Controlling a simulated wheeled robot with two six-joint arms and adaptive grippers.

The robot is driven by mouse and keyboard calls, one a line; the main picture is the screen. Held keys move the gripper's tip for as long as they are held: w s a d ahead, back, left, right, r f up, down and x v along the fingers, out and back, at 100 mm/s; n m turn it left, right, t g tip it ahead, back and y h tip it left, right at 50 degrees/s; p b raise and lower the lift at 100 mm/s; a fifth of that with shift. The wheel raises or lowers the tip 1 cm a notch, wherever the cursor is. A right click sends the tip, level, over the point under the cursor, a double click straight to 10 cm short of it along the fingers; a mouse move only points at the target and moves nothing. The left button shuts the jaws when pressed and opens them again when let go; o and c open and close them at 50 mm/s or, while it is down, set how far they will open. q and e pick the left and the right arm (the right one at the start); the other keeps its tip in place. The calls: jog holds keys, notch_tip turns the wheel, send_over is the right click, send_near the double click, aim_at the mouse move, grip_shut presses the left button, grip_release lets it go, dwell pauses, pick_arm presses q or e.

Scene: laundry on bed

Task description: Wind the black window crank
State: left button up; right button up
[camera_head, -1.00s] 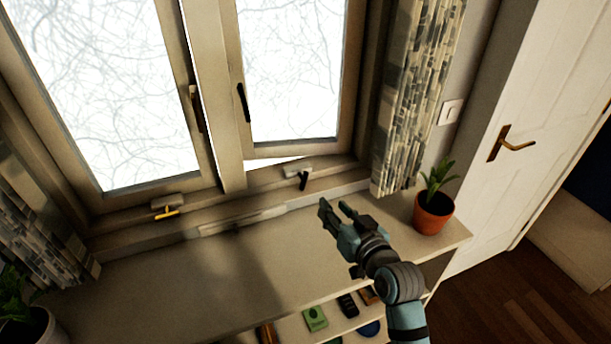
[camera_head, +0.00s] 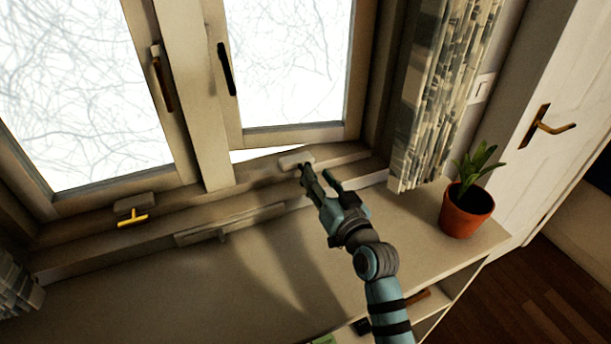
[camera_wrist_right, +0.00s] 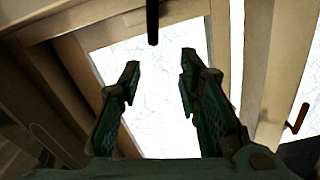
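The black window crank's pale mount (camera_head: 296,160) sits on the sill below the tilted-open right pane. In the head view my right gripper (camera_head: 318,178) is right at the mount, and its fingers largely hide the crank. I cannot tell whether a finger touches the crank. My left gripper is in neither view.
A yellow crank (camera_head: 133,218) is on the sill at left. A potted plant (camera_head: 467,208) stands at the right end of the shelf top (camera_head: 180,290), beside the patterned curtain (camera_head: 435,100). The middle of the shelf top is clear.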

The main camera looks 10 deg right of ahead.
jog(key=f, duration=0.1)
jog(key=f+b, duration=0.1)
jog(key=f, duration=0.1)
jog(key=shift+w+f, duration=0.3)
jog(key=shift+f, duration=0.05)
jog(key=w, duration=0.2)
jog(key=w+a, duration=0.1)
jog(key=w, duration=0.1)
jog(key=w+b, duration=0.1)
jog(key=w, duration=0.1)
jog(key=shift+w+a, duration=0.25)
jog(key=shift+w, duration=0.05)
jog(key=shift+r, duration=0.15)
grip_shut()
